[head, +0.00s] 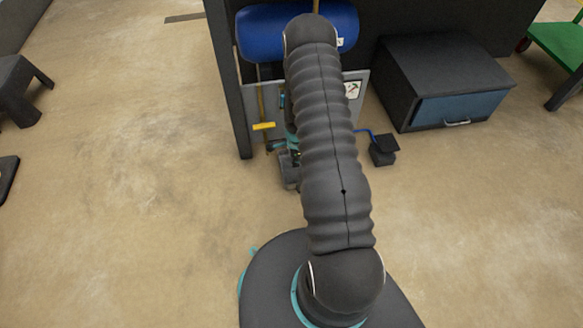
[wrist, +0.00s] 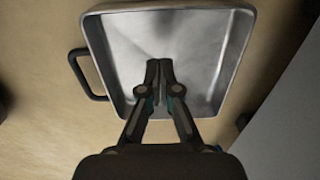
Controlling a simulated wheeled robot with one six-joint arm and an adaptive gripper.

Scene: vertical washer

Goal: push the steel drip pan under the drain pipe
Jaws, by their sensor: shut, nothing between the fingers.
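The steel drip pan (wrist: 234,58) fills the upper middle of the wrist view. It is a shallow, square-sided metal tray with a black handle (wrist: 82,78) on its left side. My gripper (wrist: 160,66) is shut and empty. Its fingertips appear over the pan's inside, and the fingers cross its near rim in the picture; I cannot tell whether they touch it. In the head view my arm hides most of the gripper and the pan. The drain pipe cannot be made out for sure; a yellow valve handle (head: 264,126) shows left of my arm.
A blue tank (head: 262,38) sits in a dark frame (head: 228,95) behind my arm. A black pedal (head: 383,150) with a blue lever stands right of it. A dark box with a blue drawer (head: 460,108) is farther right.

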